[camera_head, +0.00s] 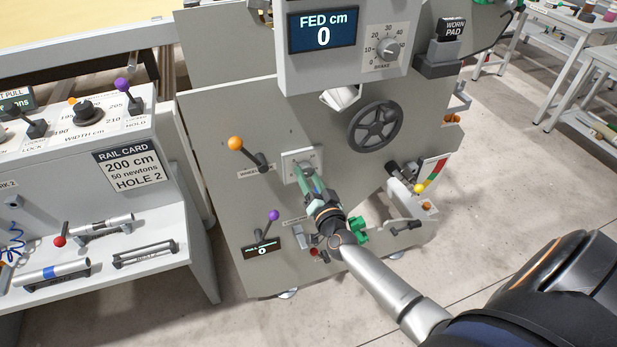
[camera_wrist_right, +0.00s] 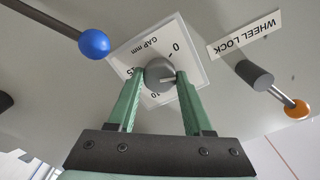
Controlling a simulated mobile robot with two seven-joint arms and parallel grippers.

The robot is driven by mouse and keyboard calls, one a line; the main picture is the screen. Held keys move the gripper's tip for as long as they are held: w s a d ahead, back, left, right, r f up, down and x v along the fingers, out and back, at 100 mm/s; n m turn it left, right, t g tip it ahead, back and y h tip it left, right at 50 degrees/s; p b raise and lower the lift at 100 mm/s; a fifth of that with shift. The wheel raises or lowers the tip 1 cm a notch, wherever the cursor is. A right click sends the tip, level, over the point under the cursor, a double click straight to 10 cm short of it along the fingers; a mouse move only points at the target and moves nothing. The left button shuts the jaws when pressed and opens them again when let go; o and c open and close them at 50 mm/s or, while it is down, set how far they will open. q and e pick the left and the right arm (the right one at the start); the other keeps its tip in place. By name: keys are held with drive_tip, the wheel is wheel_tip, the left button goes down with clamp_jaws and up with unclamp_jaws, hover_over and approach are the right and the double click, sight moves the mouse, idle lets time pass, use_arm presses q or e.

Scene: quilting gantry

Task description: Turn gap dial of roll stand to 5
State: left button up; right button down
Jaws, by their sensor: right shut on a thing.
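The gap dial is a small round grey knob (camera_wrist_right: 160,73) on a white square plate marked GAP mm (camera_wrist_right: 185,35), which shows upside down in the right wrist view. In the head view the plate (camera_head: 291,158) sits on the grey face of the roll stand (camera_head: 225,120). My right gripper (camera_head: 304,170) reaches it from the lower right. Its two green fingers (camera_wrist_right: 160,82) are shut on the knob, one on each side. A pale mark shows on the knob, but I cannot tell exactly which number it points to. The fingers hide part of the scale. My left gripper is out of view.
An orange-ball lever (camera_head: 236,144) labelled WHEEL LOCK is left of the dial. A purple-ball lever (camera_head: 273,216) is below, a black handwheel (camera_head: 375,126) is at upper right. A blue-ball lever (camera_wrist_right: 94,43) shows close by in the wrist view. Open floor (camera_head: 510,180) lies right.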

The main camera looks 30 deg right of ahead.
drive_tip(key=m, duration=0.2)
drive_tip(key=shift+f+m, duration=0.1)
drive_tip(key=shift+m, duration=0.3)
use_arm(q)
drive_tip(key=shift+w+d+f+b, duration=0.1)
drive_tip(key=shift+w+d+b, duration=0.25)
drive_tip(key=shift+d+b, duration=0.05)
use_arm(e)
drive_tip(key=shift+m, duration=1.5)
drive_tip(key=shift+c, duration=1.5)
unclamp_jaws()
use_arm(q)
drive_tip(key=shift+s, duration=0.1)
use_arm(e)
drive_tip(key=shift+s, duration=0.15)
use_arm(q)
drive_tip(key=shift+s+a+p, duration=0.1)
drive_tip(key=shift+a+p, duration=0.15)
drive_tip(key=shift+p, duration=0.05)
use_arm(e)
drive_tip(key=v, duration=1.2)
drive_tip(key=shift+a, duration=0.15)
